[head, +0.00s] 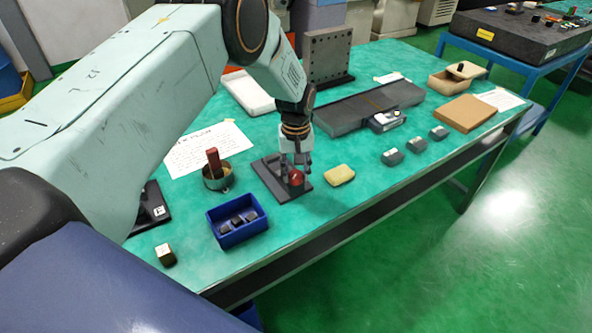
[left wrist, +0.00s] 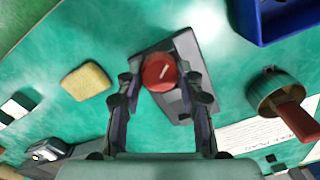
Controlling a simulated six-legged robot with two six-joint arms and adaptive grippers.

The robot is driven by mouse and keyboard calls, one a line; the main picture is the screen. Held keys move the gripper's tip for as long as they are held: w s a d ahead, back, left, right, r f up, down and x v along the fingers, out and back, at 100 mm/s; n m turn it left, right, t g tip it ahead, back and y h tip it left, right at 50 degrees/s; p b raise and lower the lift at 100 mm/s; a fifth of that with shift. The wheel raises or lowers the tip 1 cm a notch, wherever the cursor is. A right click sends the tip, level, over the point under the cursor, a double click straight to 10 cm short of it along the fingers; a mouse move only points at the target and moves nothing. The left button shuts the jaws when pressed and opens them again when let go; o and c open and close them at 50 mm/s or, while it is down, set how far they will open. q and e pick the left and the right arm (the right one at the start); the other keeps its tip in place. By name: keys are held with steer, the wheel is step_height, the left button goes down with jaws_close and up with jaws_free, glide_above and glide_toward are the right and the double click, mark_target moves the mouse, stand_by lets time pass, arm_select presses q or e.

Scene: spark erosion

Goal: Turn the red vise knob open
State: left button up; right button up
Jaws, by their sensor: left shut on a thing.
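The red vise knob (head: 296,177) sits on a dark grey vise base (head: 268,172) near the front edge of the green table. My left gripper (head: 297,168) points down over it from above. In the left wrist view the red knob (left wrist: 159,73), with a pale line mark on its face, lies between the two fingertips (left wrist: 160,80). The fingers are shut on the knob from both sides. The vise base (left wrist: 190,50) extends behind it, partly hidden by the fingers. My right gripper is in neither view.
A yellow sponge (head: 340,174) lies right of the vise. A blue bin (head: 215,228) with small dark blocks and a round tin (head: 228,178) holding a red-brown handle stand to the left. Several small grey blocks (head: 392,157) sit to the right. The front right tabletop is clear.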

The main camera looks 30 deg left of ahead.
mark_target(296, 174)
arm_select(q)
steer(key=n, duration=0.5)
steer(key=shift+w+r+n, duration=0.3)
steer(key=shift+r, duration=0.05)
steer(key=n+p, duration=0.1)
steer(key=n, duration=0.3)
steer(key=shift+n, duration=0.4)
steer(key=o, duration=0.9)
steer(key=shift+n, duration=0.3)
steer(key=shift+o, duration=1.4)
steer(key=shift+s+f, duration=0.1)
steer(key=shift+s, duration=0.15)
steer(key=shift+f, duration=0.1)
step_height(296, 174, up, 12)
